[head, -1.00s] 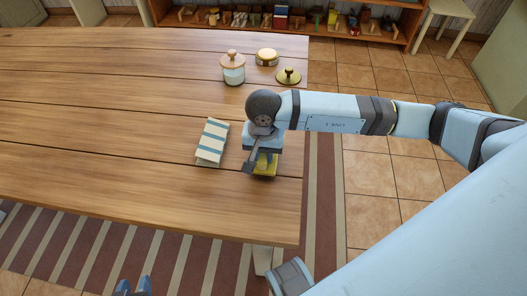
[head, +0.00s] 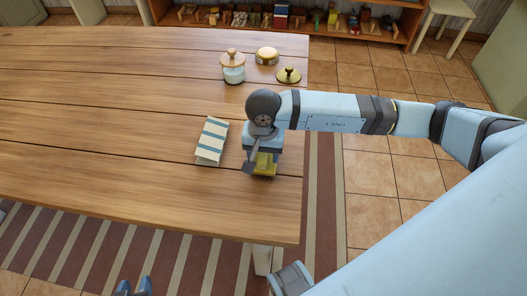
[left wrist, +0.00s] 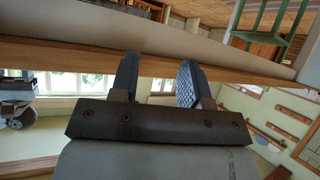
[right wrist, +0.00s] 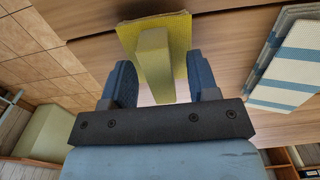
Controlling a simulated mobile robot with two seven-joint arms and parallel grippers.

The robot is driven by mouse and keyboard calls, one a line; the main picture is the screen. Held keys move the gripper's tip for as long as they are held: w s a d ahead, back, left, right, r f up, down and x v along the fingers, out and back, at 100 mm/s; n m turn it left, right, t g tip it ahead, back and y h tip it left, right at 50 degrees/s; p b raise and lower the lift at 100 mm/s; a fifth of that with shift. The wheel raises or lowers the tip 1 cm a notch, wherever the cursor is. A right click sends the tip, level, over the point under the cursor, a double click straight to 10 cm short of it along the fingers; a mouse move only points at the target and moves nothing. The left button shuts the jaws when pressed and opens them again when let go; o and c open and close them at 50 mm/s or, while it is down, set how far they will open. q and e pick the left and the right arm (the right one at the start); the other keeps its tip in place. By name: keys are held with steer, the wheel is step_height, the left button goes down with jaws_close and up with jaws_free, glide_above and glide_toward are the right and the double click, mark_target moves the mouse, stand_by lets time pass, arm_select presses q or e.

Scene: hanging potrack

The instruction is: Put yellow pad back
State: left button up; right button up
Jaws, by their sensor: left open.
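The yellow pad (head: 263,170) lies near the right edge of the wooden table, partly hidden under my right gripper (head: 258,163). In the right wrist view the yellow pad (right wrist: 153,50) has a flat square base and a raised block handle. My right gripper (right wrist: 158,82) is open, its two fingers on either side of the handle's near end, with gaps visible. My left gripper (left wrist: 160,80) is open and empty. In the head view its fingertips (head: 134,287) show at the bottom edge, in front of the table.
A blue-and-white striped item (head: 212,142) lies just left of the pad. A lidded jar (head: 233,68), a round yellow-topped container (head: 267,55) and a brass-coloured lid (head: 288,76) stand at the table's back right. The table's left and middle are clear.

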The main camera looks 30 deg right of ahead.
steer(key=shift+r, duration=0.35)
step_height(320, 180, up, 13)
steer(key=shift+p, duration=0.45)
steer(key=shift+r, duration=0.1)
